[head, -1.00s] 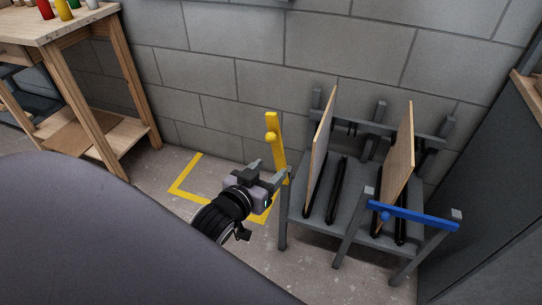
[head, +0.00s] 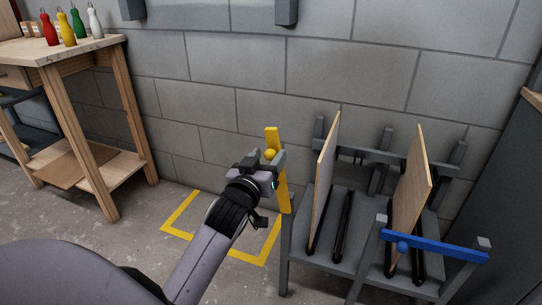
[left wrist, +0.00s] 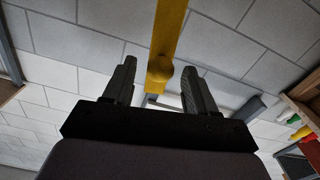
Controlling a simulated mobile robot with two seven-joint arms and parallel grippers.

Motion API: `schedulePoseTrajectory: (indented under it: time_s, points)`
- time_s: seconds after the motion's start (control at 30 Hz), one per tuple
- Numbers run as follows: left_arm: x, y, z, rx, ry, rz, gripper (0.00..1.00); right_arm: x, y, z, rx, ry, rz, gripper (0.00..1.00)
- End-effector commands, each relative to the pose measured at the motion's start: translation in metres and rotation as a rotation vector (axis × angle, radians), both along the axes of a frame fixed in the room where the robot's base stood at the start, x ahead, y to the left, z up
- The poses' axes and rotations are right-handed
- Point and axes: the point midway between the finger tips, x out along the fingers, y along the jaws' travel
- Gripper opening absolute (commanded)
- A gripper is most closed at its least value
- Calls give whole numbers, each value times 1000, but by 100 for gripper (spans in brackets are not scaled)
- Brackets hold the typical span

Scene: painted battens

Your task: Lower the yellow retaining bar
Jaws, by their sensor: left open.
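The yellow retaining bar (head: 284,194) stands nearly upright at the left front post of a grey rack (head: 345,232). A round yellow knob (head: 270,154) sits on its upper part. My left gripper (head: 266,162) is at the bar, just below the knob in the head view. In the left wrist view, its open fingers (left wrist: 158,80) stand either side of the knob (left wrist: 160,69) and the bar (left wrist: 167,28), with gaps visible. I cannot tell how deep the knob sits between them. My right gripper is not in view.
Two wooden panels (head: 324,185) (head: 411,195) stand in the rack. A blue bar (head: 440,245) lies across its right front. A wooden workbench (head: 75,50) with several bottles stands left. A block wall (head: 200,85) is close behind. The yellow-marked floor patch (head: 215,235) looks clear.

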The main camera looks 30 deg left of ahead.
Motion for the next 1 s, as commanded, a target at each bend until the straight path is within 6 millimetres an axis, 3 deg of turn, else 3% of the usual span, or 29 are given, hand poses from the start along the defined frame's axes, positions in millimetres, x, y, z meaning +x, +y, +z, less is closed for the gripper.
schedulePoseTrajectory:
  time_s: [0.23, 0.6, 0.77, 0.8, 1.0]
  points:
    - [23, 5, -1, 0, 0, -1, 57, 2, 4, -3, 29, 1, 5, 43]
    - [26, 6, 0, -1, 0, -1, 57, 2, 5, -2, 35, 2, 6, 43]
    - [26, 6, 0, 0, 1, -1, 4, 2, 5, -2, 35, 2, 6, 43]
    - [26, 6, 0, 0, 1, -1, 0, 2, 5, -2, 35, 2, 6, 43]
    - [26, 6, 0, 5, 2, 0, 0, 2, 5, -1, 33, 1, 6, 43]
